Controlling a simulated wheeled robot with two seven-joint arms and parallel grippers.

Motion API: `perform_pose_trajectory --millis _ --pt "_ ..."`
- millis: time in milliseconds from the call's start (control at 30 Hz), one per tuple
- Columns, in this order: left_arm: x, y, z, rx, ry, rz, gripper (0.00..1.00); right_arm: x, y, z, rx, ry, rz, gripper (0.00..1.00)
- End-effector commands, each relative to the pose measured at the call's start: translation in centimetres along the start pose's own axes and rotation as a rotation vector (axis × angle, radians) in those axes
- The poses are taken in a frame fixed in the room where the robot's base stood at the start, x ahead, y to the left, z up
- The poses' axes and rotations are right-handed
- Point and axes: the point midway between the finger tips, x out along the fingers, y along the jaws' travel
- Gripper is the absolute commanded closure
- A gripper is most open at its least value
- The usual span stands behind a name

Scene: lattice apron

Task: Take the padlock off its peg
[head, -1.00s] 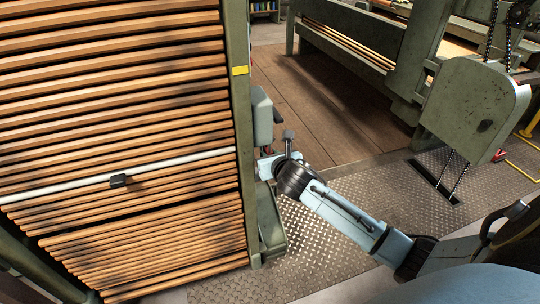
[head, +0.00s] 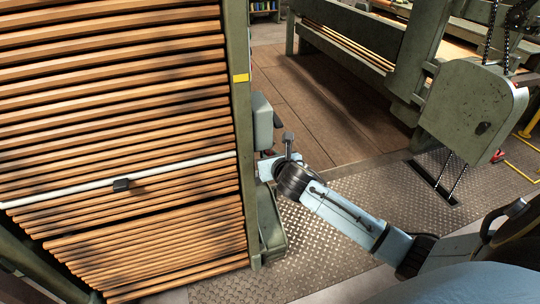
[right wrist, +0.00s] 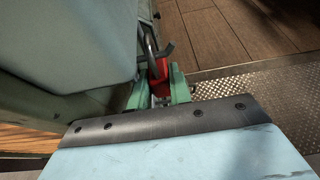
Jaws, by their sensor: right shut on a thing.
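The red padlock (right wrist: 160,70) shows in the right wrist view, with its grey shackle (right wrist: 150,38) standing up from it. My right gripper (right wrist: 160,86) is shut on the padlock's body, a green finger on each side. A short dark peg (right wrist: 168,49) sticks out beside the shackle. I cannot tell whether the shackle still hangs around it. In the head view my right wrist (head: 278,170) is beside the green post, and the fingers and padlock are hidden there. My left gripper is not in view.
A green post (head: 242,120) edges the rack of wooden slats (head: 120,120). A pale grey-green box (head: 263,120) is fixed beside the post and looms close at upper left in the wrist view. Open floor (head: 310,110) lies to the right, with a green machine (head: 470,105) beyond.

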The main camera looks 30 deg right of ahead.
Motion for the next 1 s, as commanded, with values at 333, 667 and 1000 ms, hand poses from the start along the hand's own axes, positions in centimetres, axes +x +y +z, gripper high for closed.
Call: perform_pose_trajectory --millis 333,667,1000 --pt "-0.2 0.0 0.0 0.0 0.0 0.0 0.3 -0.1 0.0 0.5 0.001 -0.009 0.001 1.0" --pt "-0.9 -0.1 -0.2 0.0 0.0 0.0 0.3 -0.1 -1.4 0.8 0.0 -0.011 -0.002 1.0" --pt "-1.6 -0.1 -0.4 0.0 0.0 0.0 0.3 -0.1 -3.0 0.4 -0.001 -0.006 0.0 1.0"
